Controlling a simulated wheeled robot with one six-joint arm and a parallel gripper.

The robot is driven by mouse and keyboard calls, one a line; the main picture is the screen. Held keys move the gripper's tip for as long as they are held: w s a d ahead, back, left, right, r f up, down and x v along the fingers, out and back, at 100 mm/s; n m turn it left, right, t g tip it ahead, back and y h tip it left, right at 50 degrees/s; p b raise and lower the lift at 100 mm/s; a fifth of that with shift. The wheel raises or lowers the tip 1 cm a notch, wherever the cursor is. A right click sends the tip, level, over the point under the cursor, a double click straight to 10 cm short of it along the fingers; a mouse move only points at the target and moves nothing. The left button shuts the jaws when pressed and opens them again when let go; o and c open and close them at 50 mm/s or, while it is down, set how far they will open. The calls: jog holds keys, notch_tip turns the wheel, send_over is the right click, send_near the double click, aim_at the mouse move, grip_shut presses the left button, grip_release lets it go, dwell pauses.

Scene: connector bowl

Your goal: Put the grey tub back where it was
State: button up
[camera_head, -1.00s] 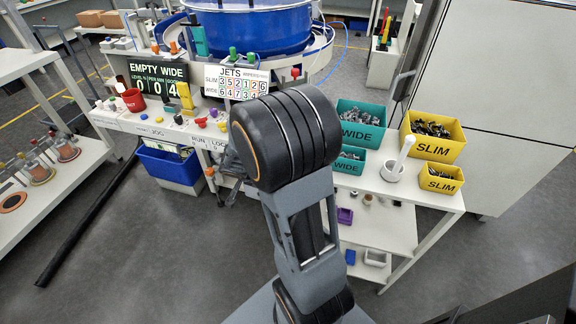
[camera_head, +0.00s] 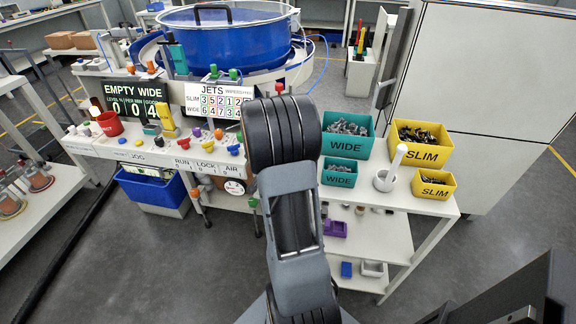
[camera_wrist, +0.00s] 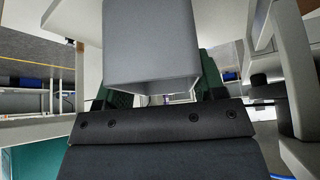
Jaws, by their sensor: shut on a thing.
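A plain grey box-shaped tub (camera_wrist: 150,45) fills the upper middle of the wrist view. My gripper (camera_wrist: 158,92) is shut on it, with dark green fingers showing at either side of it. The tub's inside and far side do not show. In the head view my arm's dark joint and grey link cover the gripper and the tub.
A blue bowl (camera_head: 225,40) stands behind.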

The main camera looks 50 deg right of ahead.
jog(key=d, duration=0.1)
jog(key=d+p, duration=0.1)
jog(key=d, duration=0.2)
jog(key=shift+w+d+r+p, duration=0.1)
jog(key=shift+w+d+p, duration=0.2)
jog(key=shift+w+d, duration=0.1)
jog(key=shift+f, duration=0.85)
jog(key=shift+f+b, duration=0.2)
jog(key=shift+b, duration=0.35)
jog(key=o, duration=1)
jog(key=shift+r, duration=0.15)
jog(key=shift+r+p, duration=0.25)
jog(key=shift+p, duration=0.3)
jog(key=v, duration=1.1)
jog(key=shift+a+r+p, duration=0.2)
jog(key=shift+r+p, duration=0.1)
jog(key=shift+p, duration=0.05)
